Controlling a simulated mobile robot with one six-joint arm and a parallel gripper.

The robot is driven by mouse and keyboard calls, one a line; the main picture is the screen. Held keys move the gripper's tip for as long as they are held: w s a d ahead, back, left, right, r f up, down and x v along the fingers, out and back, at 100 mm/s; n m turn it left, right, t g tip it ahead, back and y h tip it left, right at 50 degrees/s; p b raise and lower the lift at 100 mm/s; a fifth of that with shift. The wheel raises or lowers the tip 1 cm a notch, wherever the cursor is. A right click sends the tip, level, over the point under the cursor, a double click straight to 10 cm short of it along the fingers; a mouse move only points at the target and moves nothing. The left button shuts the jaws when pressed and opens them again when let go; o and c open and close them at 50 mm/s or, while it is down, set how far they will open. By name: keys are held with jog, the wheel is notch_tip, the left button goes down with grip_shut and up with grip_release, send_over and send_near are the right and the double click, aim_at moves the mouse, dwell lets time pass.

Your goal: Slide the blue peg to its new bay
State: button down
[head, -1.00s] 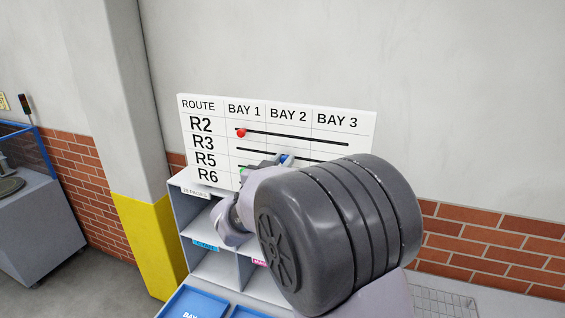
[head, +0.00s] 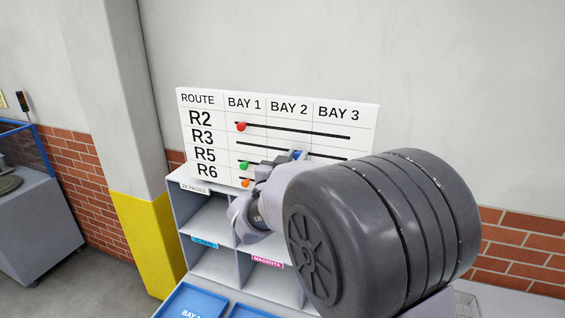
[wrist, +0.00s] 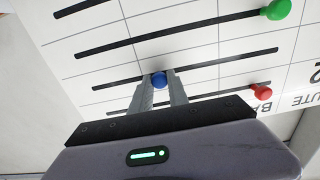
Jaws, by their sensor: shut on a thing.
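The blue peg (head: 298,155) sits in the R3 slot of the white route board (head: 340,112), in the right part of the BAY 2 column near the BAY 3 line. My gripper (head: 291,161) is shut on it. In the wrist view, where the board appears upside down, the blue peg (wrist: 159,79) is between the two fingertips (wrist: 159,88) on the black slot. My arm hides the right lower part of the board in the head view.
A red peg (head: 241,126) is in the R2 slot at BAY 1. A green peg (head: 244,166) is at R5 and an orange peg (head: 245,183) at R6. Grey shelf compartments (head: 213,266) and a blue tray (head: 185,300) are below the board.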

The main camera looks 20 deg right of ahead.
aim_at(336, 157)
jog(key=s+d+b, duration=0.1)
jog(key=d, duration=0.1)
jog(key=s+d+b, duration=0.1)
jog(key=s+d, duration=0.1)
jog(key=d, duration=0.1)
jog(key=s+d+b, duration=0.1)
jog(key=s+d, duration=0.1)
jog(key=shift+s+d, duration=0.2)
jog(key=c, duration=1.4)
grip_release()
jog(key=shift+o, duration=0.6)
jog(key=shift+s+d, duration=0.15)
